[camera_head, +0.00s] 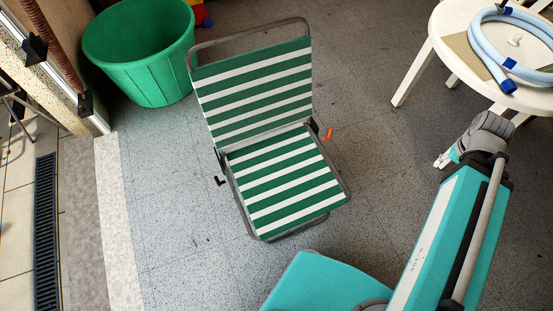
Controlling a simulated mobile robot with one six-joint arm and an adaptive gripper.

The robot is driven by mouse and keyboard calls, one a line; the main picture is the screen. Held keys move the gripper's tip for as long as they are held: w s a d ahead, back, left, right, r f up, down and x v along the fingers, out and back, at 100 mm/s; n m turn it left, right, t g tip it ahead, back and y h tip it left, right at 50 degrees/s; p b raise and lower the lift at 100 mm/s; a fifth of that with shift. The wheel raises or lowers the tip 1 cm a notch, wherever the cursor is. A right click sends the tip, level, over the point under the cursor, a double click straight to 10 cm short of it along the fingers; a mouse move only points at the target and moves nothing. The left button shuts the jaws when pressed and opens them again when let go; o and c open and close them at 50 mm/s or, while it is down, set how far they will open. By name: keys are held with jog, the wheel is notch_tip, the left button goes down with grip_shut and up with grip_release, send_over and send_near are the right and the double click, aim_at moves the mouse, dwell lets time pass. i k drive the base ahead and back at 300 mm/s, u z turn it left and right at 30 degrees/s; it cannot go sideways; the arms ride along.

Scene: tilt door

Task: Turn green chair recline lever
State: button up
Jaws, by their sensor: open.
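The green and white striped folding chair (262,87) stands on the floor in the middle of the view, its backrest raised and leaning back from the seat (285,175). An orange lever (328,134) sticks out at the right hinge between backrest and seat. A black lever (219,181) sticks out on the left side of the frame. My gripper (441,161) is open and empty, well to the right of the orange lever and apart from the chair. My forearm partly hides its wrist side, and the fingers look small.
A green tub (140,55) stands behind the chair at the left. A white round table (455,30) with a coiled blue hose (490,58) stands at the upper right, its legs close to my gripper. The floor between chair and gripper is clear.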

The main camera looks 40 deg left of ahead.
aim_at(219, 183)
jog(key=u, duration=1.55)
